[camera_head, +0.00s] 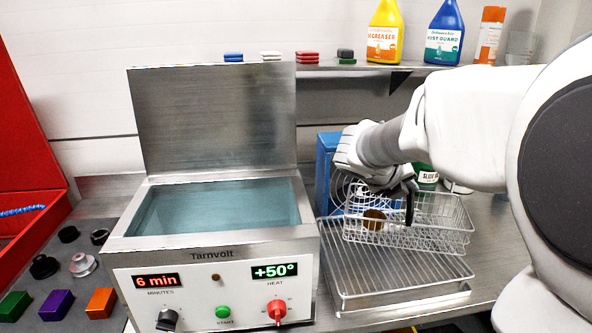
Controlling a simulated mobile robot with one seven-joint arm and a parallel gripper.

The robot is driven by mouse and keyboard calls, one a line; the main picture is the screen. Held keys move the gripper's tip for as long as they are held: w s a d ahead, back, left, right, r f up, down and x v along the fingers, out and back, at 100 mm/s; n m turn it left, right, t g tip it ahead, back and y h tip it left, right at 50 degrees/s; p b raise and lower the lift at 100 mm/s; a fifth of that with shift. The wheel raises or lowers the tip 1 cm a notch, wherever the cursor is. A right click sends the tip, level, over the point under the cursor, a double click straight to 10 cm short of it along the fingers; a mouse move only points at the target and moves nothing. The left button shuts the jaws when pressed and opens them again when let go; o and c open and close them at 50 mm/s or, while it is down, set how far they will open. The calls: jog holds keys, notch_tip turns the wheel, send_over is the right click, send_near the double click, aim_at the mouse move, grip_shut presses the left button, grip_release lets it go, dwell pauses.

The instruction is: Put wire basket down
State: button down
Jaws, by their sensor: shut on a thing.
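The wire basket (440,232) is a silvery mesh basket to the right of the steel bath. My gripper (408,205) is shut on the wire basket, its dark fingers reaching down at the basket's near middle. A small brass-coloured part (374,219) shows inside the basket. The basket is over a wire drying rack (385,285) on the bench. It looks slightly tilted, and I cannot tell whether its bottom touches the rack. My arm and wrist hide part of the area behind the basket.
The ultrasonic bath (210,245) labelled Tarnvolt stands left, lid up, with liquid inside. A blue box (326,165) and a green-labelled container (427,177) stand behind the basket. Bottles (384,32) line the shelf above. Coloured blocks (57,305) lie at the left front.

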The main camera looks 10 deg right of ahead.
aim_at(392, 205)
jog(key=shift+w+a+f, duration=0.75)
jog(key=shift+w+a, duration=0.05)
jog(key=shift+w, duration=0.15)
jog(key=shift+f+b, duration=1.15)
jog(key=shift+f, duration=0.85)
jog(key=c, duration=0.8)
grip_release()
jog(key=shift+c, duration=0.2)
